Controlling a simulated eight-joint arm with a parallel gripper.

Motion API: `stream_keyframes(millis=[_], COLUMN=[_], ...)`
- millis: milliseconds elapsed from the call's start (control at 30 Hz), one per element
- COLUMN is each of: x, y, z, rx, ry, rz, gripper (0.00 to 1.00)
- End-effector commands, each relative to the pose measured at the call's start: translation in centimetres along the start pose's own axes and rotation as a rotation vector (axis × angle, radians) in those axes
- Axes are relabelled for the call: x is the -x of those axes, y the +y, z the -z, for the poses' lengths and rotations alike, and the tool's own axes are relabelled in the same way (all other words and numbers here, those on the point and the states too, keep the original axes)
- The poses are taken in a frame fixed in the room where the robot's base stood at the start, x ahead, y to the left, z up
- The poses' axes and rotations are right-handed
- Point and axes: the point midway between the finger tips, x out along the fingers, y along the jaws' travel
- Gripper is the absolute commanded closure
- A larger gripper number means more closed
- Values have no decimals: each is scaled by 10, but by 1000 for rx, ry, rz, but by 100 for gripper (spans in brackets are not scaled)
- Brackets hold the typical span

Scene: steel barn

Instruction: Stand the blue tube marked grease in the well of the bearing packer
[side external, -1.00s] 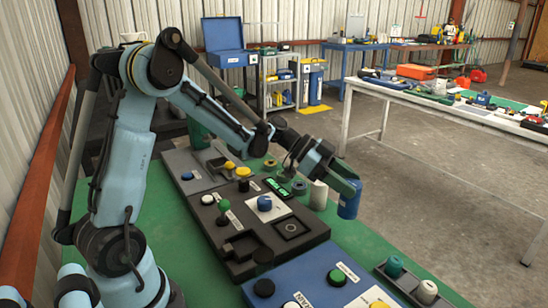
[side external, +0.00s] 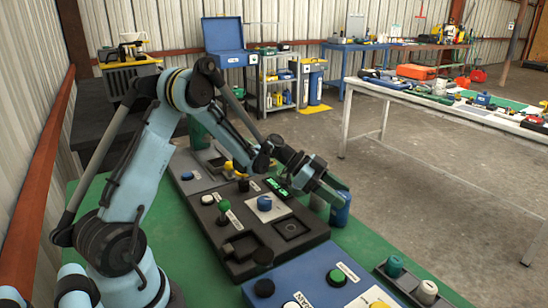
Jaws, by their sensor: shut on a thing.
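My gripper (side external: 337,192) is shut on the blue tube (side external: 341,212) at the right edge of the green bench. The tube hangs roughly upright below the jaws; its marking cannot be read, and I cannot tell its clearance from the bench. The dark panel that seems to be the bearing packer (side external: 232,262) is to the left of the tube. It carries a green display, knobs, a square socket (side external: 291,228) with a round opening, and another recess. I cannot tell for sure which opening is the well. The tube is apart from the panel.
A blue panel (side external: 312,290) with knobs lies in front. A dark tray (side external: 405,284) with small capped items is at front right. Green bench surface (side external: 343,246) is clear between them.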

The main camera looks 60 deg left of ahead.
Motion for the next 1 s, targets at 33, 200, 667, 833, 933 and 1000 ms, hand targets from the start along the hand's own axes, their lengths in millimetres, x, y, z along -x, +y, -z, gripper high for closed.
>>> stream_keyframes(millis=[33, 200, 667, 833, 933, 1000], x=[0, -2, 0, 16, 35, 50], y=[0, 0, 0, -1, -1, -2], z=[0, -4, -3, -3, -3, -3], rx=[0, 0, 0, 1, 2, 2], ry=[1, 0, 0, 2, 2, 2], rz=[0, 0, 0, 1, 1, 2], gripper=[89, 48, 24, 24, 24, 24])
